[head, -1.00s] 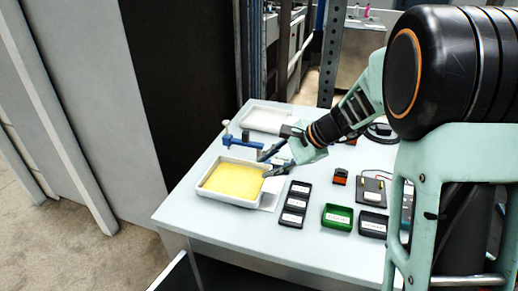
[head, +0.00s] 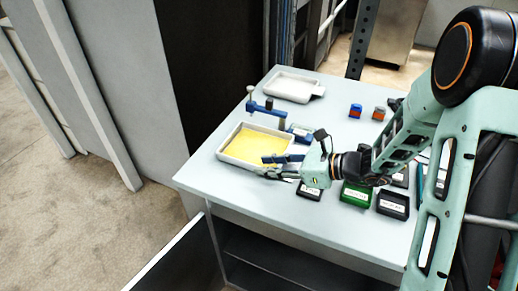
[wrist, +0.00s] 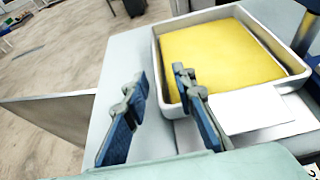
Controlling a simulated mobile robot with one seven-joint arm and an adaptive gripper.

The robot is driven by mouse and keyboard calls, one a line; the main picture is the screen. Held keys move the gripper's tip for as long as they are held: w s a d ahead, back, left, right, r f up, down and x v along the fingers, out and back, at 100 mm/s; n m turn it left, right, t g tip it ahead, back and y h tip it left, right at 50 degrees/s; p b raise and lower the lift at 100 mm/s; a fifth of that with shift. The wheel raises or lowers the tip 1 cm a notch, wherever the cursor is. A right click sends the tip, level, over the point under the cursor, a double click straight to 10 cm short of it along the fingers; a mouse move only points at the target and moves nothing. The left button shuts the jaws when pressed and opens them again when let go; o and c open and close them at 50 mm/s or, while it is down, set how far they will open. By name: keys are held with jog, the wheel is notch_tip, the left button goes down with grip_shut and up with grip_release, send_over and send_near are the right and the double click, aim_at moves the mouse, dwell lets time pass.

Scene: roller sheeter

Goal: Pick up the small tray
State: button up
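A shallow white tray with a yellow sheet or filling (head: 241,147) sits on the pale table. In the wrist view its white rim (wrist: 278,42) shows at the upper right. My gripper (head: 266,167) is at the tray's near right side in the head view and covers part of that edge. In the wrist view its two blue-padded fingers (wrist: 160,80) are apart, with nothing held. They appear on either side of the tray's lower left corner; I cannot tell whether they touch it. A second, empty white tray (head: 292,86) lies at the back.
A blue device (head: 265,107) stands close behind the yellow-filled tray. Black bins and a green bin (head: 355,194) are to the right near my arm. Two small blocks (head: 355,111) lie farther back. The table's left strip (head: 200,178) is clear.

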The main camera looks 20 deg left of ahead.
aim_at(250, 164)
jog(key=a, duration=0.4)
jog(key=shift+f, duration=0.25)
jog(key=shift+w+a+f, duration=0.15)
jog(key=shift+a+f, duration=0.05)
jog(key=shift+a, duration=0.25)
grip_shut()
jog(key=shift+r, duration=0.1)
